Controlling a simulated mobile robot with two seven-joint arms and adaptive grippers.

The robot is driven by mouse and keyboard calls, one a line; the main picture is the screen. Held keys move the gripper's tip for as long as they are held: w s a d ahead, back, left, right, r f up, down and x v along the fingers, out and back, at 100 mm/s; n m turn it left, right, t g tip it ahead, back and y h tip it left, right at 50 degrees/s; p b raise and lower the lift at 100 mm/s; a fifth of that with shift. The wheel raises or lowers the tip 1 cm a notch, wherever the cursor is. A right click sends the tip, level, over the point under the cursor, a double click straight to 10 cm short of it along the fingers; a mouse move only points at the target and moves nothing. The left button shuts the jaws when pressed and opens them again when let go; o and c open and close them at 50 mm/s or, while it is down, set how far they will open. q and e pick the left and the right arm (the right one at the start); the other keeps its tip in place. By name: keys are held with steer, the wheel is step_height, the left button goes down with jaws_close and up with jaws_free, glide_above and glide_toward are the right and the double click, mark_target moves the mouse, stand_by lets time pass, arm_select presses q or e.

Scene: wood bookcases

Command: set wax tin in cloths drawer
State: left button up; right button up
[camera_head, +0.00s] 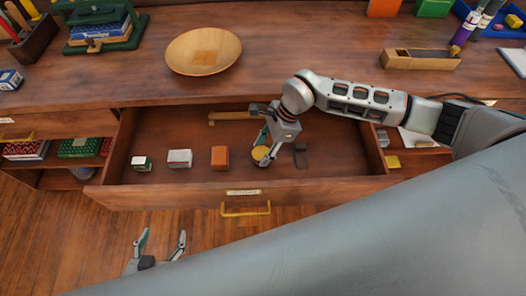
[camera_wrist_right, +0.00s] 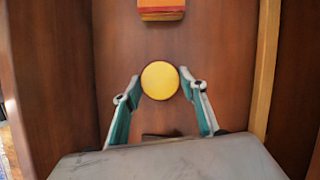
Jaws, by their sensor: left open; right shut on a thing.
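The wax tin looks to be the round yellow tin (camera_head: 259,153) in the open middle drawer (camera_head: 200,194). My right gripper (camera_head: 265,158) reaches down into this drawer and is shut on the tin. In the right wrist view the tin's yellow top (camera_wrist_right: 160,80) shows between the two fingertips of the right gripper (camera_wrist_right: 160,88). I cannot tell whether the tin touches the drawer floor. The drawer's label is too small to read, so I cannot tell whether it is the cloths drawer. My left gripper (camera_head: 161,240) is open and empty in front of the drawer, low at the left.
The drawer also holds an orange box (camera_head: 220,158), a red-white box (camera_head: 180,158), a green-white box (camera_head: 141,163), a dark block (camera_head: 301,156) and a wooden bar (camera_head: 232,116). A wooden bowl (camera_head: 203,51) and a wooden plane (camera_head: 420,60) stand on the top.

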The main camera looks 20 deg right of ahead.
steer(key=shift+f, duration=0.6)
steer(key=shift+f, duration=0.1)
steer(key=o, duration=1.2)
steer(key=shift+d+r, duration=0.1)
steer(key=shift+r, duration=0.25)
steer(key=v, duration=1.1)
steer(key=shift+r+p, duration=0.25)
steer(key=shift+p, duration=0.2)
